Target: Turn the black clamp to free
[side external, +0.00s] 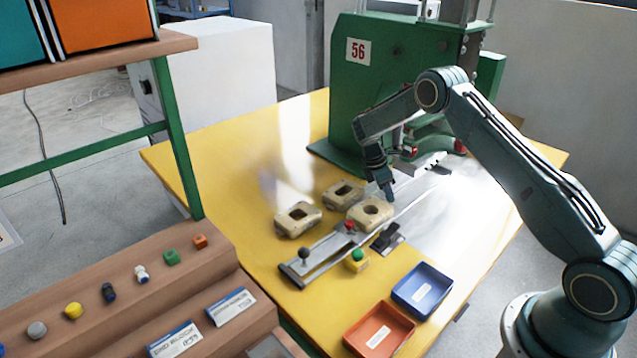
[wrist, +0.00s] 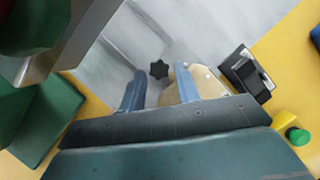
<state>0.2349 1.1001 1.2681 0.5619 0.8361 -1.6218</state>
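The black clamp shows as a star-shaped knob (wrist: 158,69) in the wrist view, over the grey metal plate. It appears between my two fingertips; I cannot tell how far below them it is. My gripper (wrist: 159,72) is open, its two blue-grey fingers well apart with nothing held. In the side view my gripper (side external: 389,194) points down just behind a beige block (side external: 371,214). I cannot make out the knob clearly there; my gripper may hide it.
The green press (side external: 352,115) stands close behind my gripper. A black switch-like part (side external: 389,237), a green button (side external: 357,254), a red knob (side external: 349,226) and a ball-topped lever (side external: 304,253) are nearby. Blue (side external: 422,290) and orange (side external: 380,331) trays sit in front.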

